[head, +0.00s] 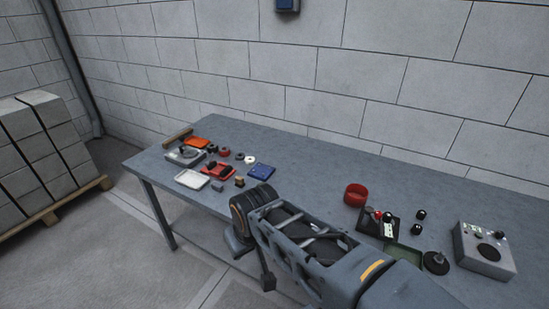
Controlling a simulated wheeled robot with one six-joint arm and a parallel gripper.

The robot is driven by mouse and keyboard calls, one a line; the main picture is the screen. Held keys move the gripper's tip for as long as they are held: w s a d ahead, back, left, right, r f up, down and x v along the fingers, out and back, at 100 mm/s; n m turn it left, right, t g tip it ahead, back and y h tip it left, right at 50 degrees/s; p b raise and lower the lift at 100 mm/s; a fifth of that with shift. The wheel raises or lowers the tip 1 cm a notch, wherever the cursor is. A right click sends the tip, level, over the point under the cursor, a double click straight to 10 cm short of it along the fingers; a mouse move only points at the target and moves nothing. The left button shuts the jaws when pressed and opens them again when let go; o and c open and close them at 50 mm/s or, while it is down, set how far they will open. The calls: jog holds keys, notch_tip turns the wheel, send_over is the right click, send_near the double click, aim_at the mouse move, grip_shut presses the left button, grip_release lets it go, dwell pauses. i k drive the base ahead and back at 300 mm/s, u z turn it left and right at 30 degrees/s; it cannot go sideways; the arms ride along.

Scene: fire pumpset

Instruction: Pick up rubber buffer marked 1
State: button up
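Two small black round pieces, one at the back (421,214) and one in front (416,229), stand on the right part of the grey table. They could be rubber buffers. Other small dark pieces lie among the left group, and I cannot read a number on any piece. So I cannot tell which one is the buffer marked 1. My arm reaches over the table's front edge from the lower right. My gripper is at the arm's far end, seen small and partly hidden, near the front edge; its fingers cannot be made out clearly. No held thing shows.
On the grey table (310,180), a red ring (355,194), a dark box (378,222), a green tray (403,255) and a grey control box (485,250) stand right. A red tray (218,171), white tray (192,179) and blue box (262,171) lie left. The middle back is clear.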

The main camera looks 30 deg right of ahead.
aim_at(387, 217)
jog(key=z, duration=1.85)
jog(key=k, duration=0.65)
jog(key=u, duration=0.3)
jog(key=i, duration=1)
jog(key=z, duration=0.5)
